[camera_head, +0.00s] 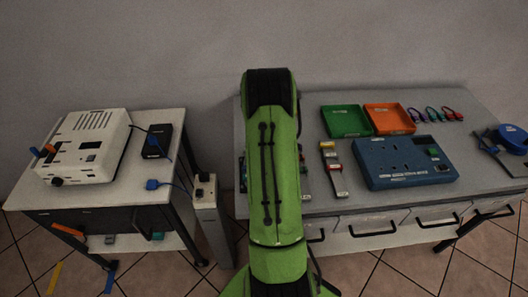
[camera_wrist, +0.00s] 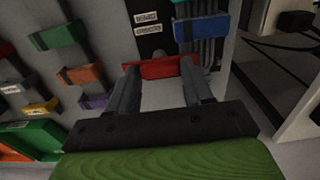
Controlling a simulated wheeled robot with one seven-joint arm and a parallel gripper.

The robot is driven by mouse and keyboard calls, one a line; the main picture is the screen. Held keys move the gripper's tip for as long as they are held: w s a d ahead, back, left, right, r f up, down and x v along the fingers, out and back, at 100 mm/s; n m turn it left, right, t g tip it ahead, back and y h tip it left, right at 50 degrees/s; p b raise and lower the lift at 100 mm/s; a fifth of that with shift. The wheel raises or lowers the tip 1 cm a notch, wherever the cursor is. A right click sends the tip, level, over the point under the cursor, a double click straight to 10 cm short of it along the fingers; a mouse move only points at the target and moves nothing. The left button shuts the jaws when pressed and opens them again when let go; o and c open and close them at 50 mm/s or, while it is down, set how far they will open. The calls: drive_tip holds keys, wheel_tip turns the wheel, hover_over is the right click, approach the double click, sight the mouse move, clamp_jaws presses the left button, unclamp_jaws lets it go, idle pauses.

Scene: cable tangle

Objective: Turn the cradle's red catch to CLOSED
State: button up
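The red catch (camera_wrist: 160,68) shows in the wrist view as a red bar lying crosswise at my fingertips. My gripper (camera_wrist: 160,72) has its two dark fingers spread apart, and the red bar spans the gap between their tips. I cannot tell whether either finger touches it. Just beyond the catch is a black panel (camera_wrist: 148,40) with two small white labels, too blurred to read. A blue block (camera_wrist: 201,27) crosses grey cables to the right of that panel. In the head view my green arm hides the gripper and the catch.
Green (camera_wrist: 58,35) and orange (camera_wrist: 82,74) blocks line the left of the wrist view. In the head view, a blue socket box (camera_head: 405,162), a green tray (camera_head: 346,121) and an orange tray (camera_head: 389,118) sit on the grey bench. A white device (camera_head: 85,145) stands on the left table.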

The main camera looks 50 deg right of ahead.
drive_tip(key=o, duration=0.3)
drive_tip(key=shift+o, duration=0.2)
drive_tip(key=shift+r, duration=0.1)
wheel_tip(320, 180, up, 16)
drive_tip(key=p, duration=0.3)
drive_tip(key=shift+f, duration=0.25)
